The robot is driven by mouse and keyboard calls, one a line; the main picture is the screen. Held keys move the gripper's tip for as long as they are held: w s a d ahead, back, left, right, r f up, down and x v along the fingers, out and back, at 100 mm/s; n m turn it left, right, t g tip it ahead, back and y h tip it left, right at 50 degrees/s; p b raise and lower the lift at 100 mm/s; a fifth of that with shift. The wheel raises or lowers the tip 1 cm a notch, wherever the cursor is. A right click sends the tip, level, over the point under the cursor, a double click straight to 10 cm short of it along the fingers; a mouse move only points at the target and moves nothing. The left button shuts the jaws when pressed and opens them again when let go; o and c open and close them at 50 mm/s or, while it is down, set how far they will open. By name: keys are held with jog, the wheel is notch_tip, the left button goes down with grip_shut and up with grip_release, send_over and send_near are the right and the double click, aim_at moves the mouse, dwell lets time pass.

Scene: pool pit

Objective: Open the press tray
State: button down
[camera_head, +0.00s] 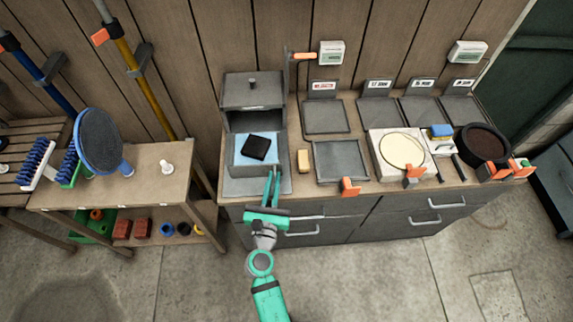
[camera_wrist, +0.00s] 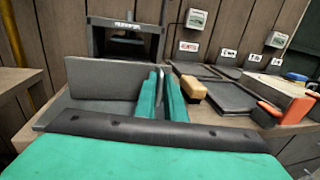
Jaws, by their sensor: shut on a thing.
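The press (camera_head: 253,90) is a dark grey box with a knob on its lid, at the back left of the bench. Its front opening is dark. The press tray (camera_head: 245,171) stands out in front of this opening, with a blue cloth (camera_head: 243,142) and a black square block (camera_head: 259,148) in it. In the wrist view the tray's grey front panel (camera_wrist: 102,80) is upright, left of my fingers. My gripper (camera_head: 273,182) is at the right part of the tray's front. Its teal fingers (camera_wrist: 161,88) are shut on what looks like the tray's front; the exact contact is partly hidden.
A tan block (camera_head: 303,160) lies right of the tray, beside a shallow grey tray (camera_head: 340,160) with an orange clamp (camera_head: 349,187). Further right are a cream disc (camera_head: 402,150) on a board and a dark round pan (camera_head: 482,145). Drawer handles (camera_head: 302,233) line the bench front.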

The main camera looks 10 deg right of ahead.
jog(key=shift+s, duration=1.85)
jog(key=c, duration=1.9)
grip_release()
jog(key=shift+a, duration=0.1)
jog(key=v, duration=1)
jog(key=shift+s+a, duration=0.2)
jog(key=shift+s, duration=0.15)
